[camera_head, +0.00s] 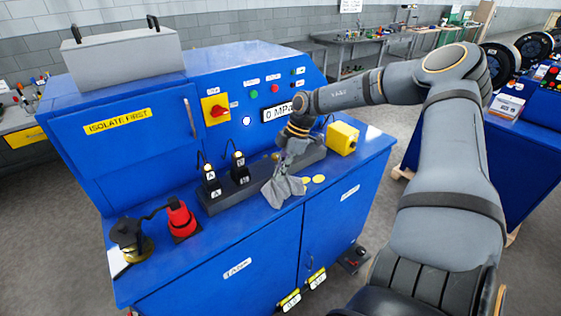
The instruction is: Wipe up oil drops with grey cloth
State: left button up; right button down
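The grey cloth (283,190) hangs crumpled from my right gripper (292,150), its lower part reaching the blue bench top near the front edge. The gripper appears shut on the upper part of the cloth; its fingertips are mostly covered by cloth. Two flat yellow oil drops, one (305,180) and another (319,178), lie on the bench top just right of the cloth. Whether more oil lies under the cloth is hidden. My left gripper is not in view.
A dark block with upright black fittings (239,168) stands behind and left of the cloth. A yellow box (342,138) sits to the right. A red fitting (181,219) and a dark, brass-coloured part (131,238) are at the left. The bench's front right top is clear.

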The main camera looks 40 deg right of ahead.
notch_tip(320, 180, down, 6)
jog(key=b, duration=0.5)
jog(key=shift+f, duration=0.15)
jog(key=shift+w, duration=0.1)
jog(key=c, duration=2)
grip_release()
jog(key=shift+c, duration=0.2)
jog(key=o, duration=1.5)
